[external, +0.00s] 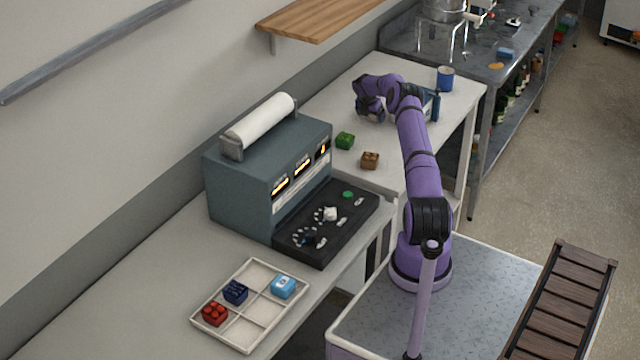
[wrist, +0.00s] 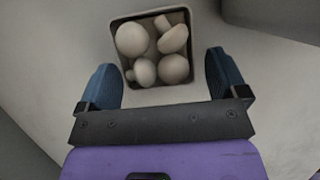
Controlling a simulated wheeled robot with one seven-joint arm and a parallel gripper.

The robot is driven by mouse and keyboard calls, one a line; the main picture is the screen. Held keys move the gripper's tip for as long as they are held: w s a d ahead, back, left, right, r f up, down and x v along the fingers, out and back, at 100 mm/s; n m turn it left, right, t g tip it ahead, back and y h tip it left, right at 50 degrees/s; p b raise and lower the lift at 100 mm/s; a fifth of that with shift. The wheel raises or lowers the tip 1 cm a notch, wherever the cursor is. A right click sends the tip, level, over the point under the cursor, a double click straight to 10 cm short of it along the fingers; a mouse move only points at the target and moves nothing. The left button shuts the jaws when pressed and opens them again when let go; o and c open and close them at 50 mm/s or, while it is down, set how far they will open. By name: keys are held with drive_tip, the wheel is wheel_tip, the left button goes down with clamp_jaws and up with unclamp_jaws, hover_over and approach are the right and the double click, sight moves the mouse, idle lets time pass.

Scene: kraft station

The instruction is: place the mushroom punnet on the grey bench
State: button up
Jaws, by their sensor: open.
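In the external view one blue finger (external: 436,105) shows above the pale far bench (external: 385,75); my arm hides most of the gripper and the punnet there. The light grey bench (external: 130,300) runs along the wall at the near left.
A dark machine (external: 240,185) with a paper roll stands on the grey bench, with a divided tray (external: 240,335) of coloured blocks. A green block (external: 345,140), brown block (external: 370,160) and blue mug (external: 445,77) stand on the far bench. Bare grey bench lies left of the tray.

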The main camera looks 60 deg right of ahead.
drive_tip(key=shift+d+f, duration=0.15)
drive_tip(key=shift+f, duration=0.15)
drive_tip(key=c, duration=1.1)
drive_tip(key=shift+r, duration=0.1)
